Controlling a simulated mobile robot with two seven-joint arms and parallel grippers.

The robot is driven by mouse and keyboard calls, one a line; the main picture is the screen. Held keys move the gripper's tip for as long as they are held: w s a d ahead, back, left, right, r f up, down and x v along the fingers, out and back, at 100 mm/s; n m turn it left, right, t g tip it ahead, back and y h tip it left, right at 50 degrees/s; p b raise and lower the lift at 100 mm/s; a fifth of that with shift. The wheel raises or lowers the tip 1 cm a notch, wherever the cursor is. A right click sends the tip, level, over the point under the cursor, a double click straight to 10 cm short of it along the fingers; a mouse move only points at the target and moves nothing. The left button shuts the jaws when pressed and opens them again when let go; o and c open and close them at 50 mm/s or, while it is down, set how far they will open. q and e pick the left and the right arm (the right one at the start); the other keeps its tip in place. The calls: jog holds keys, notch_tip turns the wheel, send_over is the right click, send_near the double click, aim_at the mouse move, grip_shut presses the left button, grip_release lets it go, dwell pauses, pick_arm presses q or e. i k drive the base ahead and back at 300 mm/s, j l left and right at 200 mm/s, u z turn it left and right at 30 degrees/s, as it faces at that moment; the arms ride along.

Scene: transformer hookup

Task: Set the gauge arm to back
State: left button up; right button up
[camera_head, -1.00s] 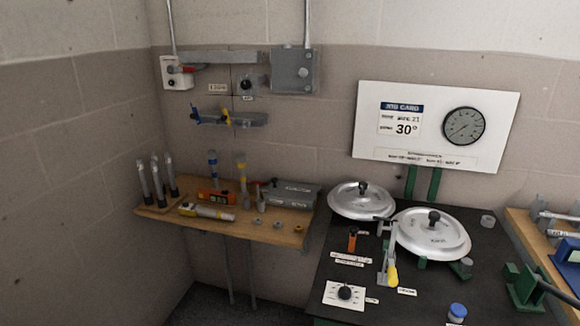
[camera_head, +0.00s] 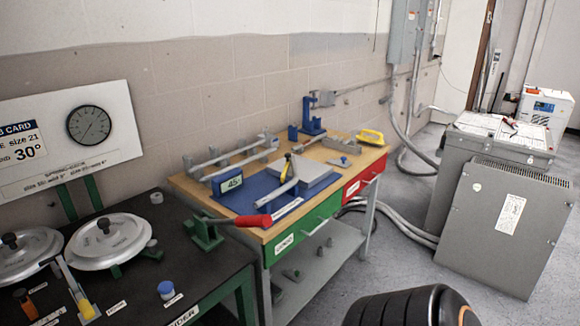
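A blue plate (camera_head: 252,196) lies on the wooden bench, with a small display reading 45° (camera_head: 230,182) at its left end. A slim arm with a yellow-and-black upper end (camera_head: 287,168) and a pale block (camera_head: 306,171) are on the plate. I cannot tell for sure whether this slim arm is the gauge arm, or how it is set. A round dial gauge (camera_head: 89,125) is on the white job card board at the left. Neither of my grippers is in view.
A red-handled lever (camera_head: 249,220) on a green base reaches across the gap between the black table (camera_head: 208,264) and the bench. A black rounded shape with an orange band (camera_head: 412,307), possibly mine, fills the bottom edge.

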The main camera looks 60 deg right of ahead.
aim_at(288, 156)
jog(key=z, duration=2)
jog(key=i+l+u, duration=0.1)
jog(key=u, duration=0.3)
jog(key=i+l+u, duration=0.1)
jog(key=u, duration=0.35)
jog(key=l+u, duration=0.25)
jog(key=u, duration=0.15)
jog(key=l+u, duration=0.25)
jog(key=l, duration=0.2)
jog(key=i+l+u, duration=0.1)
jog(key=l+u, duration=0.15)
jog(key=l, duration=0.2)
jog(key=l+u, duration=0.25)
jog(key=l, duration=1.25)
jog(key=k+l, duration=0.15)
jog(key=l, duration=0.45)
jog(key=l+u, duration=0.1)
jog(key=l, duration=0.55)
jog(key=k, duration=0.05)
